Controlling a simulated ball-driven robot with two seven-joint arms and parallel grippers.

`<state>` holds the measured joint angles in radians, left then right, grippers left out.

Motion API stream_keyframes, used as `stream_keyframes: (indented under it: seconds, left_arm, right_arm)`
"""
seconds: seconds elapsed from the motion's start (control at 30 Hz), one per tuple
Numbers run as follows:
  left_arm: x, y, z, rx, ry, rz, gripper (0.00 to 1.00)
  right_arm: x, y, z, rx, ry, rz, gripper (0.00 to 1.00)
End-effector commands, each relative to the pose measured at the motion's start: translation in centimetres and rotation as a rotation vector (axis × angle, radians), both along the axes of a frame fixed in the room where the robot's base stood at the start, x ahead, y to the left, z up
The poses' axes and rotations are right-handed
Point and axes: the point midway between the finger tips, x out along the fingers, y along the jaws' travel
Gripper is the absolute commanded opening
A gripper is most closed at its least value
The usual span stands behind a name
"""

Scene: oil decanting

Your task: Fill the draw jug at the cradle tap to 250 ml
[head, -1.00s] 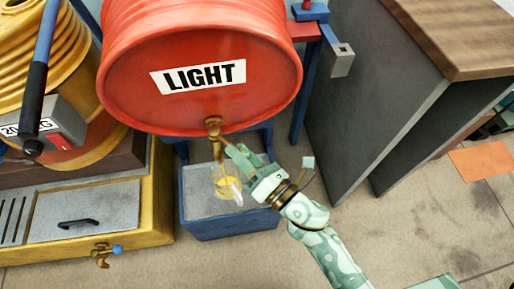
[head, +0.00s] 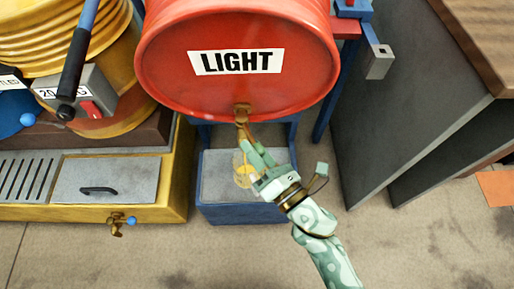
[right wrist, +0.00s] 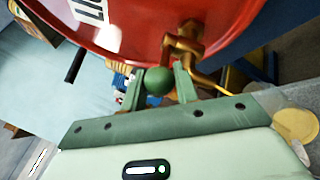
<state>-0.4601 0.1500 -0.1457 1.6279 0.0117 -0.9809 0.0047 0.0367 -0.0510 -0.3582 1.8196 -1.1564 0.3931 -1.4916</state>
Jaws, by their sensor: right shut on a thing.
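The red drum marked LIGHT (head: 237,85) lies on its side, with a brass tap (head: 241,113) low on its face. My right gripper (head: 254,150) is just below and right of the tap. In the right wrist view its fingers (right wrist: 158,90) are shut on a green ball knob (right wrist: 158,80) beside the brass tap body (right wrist: 184,45). The clear draw jug (head: 243,172) stands under the tap on the blue cradle's grey tray, with yellow oil in it, partly behind my gripper. A thin yellow streak shows by the spout. The jug's marks are unreadable. My left gripper is not in view.
The blue cradle tray (head: 240,214) stands on the floor. A yellow drum (head: 40,50) and yellow-framed stand (head: 160,212) with a small tap are at left. A grey, wood-topped bench (head: 400,110) is at right. The floor in front is clear.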

Motion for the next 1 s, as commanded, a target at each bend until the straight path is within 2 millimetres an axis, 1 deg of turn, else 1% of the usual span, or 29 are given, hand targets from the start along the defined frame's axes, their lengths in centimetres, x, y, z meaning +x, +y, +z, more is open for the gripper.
stream_keyframes:
  seconds: [0.03, 0.07, 0.1, 0.13, 0.67, 0.77, 0.83, 0.87, 1.0]
  left_arm:
    - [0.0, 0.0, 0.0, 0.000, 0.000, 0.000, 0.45]
    - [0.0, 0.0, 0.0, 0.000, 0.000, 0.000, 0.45]
    - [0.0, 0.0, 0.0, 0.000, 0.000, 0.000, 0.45]
    - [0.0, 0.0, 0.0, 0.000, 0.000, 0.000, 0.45]
    - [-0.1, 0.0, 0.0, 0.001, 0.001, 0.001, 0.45]
    - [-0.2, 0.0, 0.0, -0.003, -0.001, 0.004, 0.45]
    - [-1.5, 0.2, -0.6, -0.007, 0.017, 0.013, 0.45]
    - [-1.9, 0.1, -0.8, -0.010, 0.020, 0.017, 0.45]
    - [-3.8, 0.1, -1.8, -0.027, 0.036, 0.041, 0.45]
  right_arm:
    - [-0.1, 0.3, 0.2, 0.005, -0.003, 0.006, 0.00]
    - [-0.1, 0.3, 0.2, 0.005, -0.003, 0.006, 0.33]
    - [-0.1, 0.3, 0.2, 0.005, -0.003, 0.006, 0.44]
    - [-0.1, 0.3, 0.2, 0.005, -0.003, 0.006, 0.50]
    - [-0.2, -0.1, 0.1, 0.002, -0.001, 0.001, 0.50]
    - [-1.1, -0.7, -0.1, 0.002, 0.000, 0.001, 0.50]
    - [-2.2, -1.4, -0.2, 0.002, 0.000, 0.001, 0.50]
    - [-2.8, -1.8, -0.3, 0.000, 0.002, 0.000, 0.50]
    - [-6.0, -3.9, -0.7, 0.002, 0.001, 0.002, 0.50]
